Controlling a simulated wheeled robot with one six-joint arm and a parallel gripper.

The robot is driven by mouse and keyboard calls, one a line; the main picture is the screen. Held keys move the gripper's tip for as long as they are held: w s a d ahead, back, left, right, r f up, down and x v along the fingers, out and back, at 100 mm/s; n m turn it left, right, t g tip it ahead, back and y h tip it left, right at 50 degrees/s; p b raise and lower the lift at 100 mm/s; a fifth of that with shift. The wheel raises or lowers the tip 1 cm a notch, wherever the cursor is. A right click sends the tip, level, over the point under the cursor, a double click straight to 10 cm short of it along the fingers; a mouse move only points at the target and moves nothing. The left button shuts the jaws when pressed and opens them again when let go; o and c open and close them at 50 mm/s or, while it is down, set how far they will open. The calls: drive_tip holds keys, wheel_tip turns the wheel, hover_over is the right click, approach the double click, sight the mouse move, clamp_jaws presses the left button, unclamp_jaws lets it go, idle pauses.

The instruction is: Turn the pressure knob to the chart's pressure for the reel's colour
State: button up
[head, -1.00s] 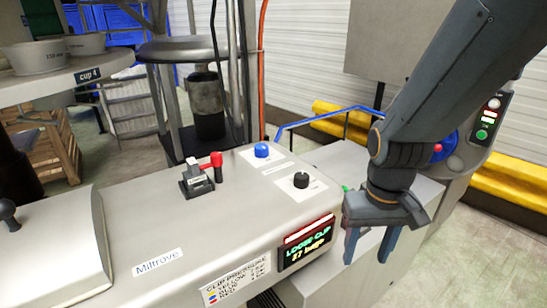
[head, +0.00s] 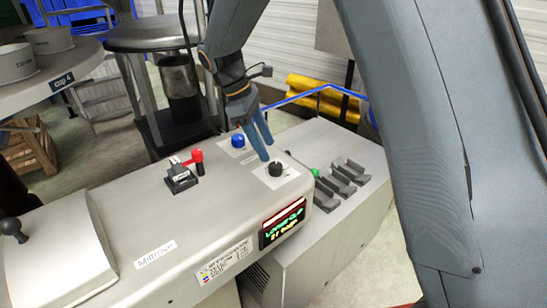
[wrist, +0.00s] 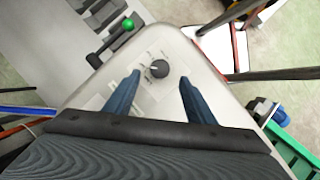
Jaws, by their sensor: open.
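The black pressure knob (head: 275,169) sits on a white label plate near the right end of the machine's top. In the wrist view the knob (wrist: 159,68) lies ahead of and between the two blue fingers. My gripper (head: 264,150) is open, pointing down just behind the knob, with nothing between its fingers; it also shows in the wrist view (wrist: 158,82). I cannot tell the knob's exact setting. The pressure chart (head: 226,262) is on the machine's front, with coloured marks and text too small to read now. The reel is not identifiable.
A blue button (head: 238,141) and a red-handled lever (head: 196,157) stand left of the knob. A lit display (head: 283,223) is on the front. A green-tipped lever (head: 314,173) and grey trays (head: 348,176) lie to the right.

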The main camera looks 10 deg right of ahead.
sight(275, 165)
drive_tip(key=shift+p+x, duration=0.8)
drive_tip(key=shift+x, duration=2.3)
drive_tip(key=c, duration=1)
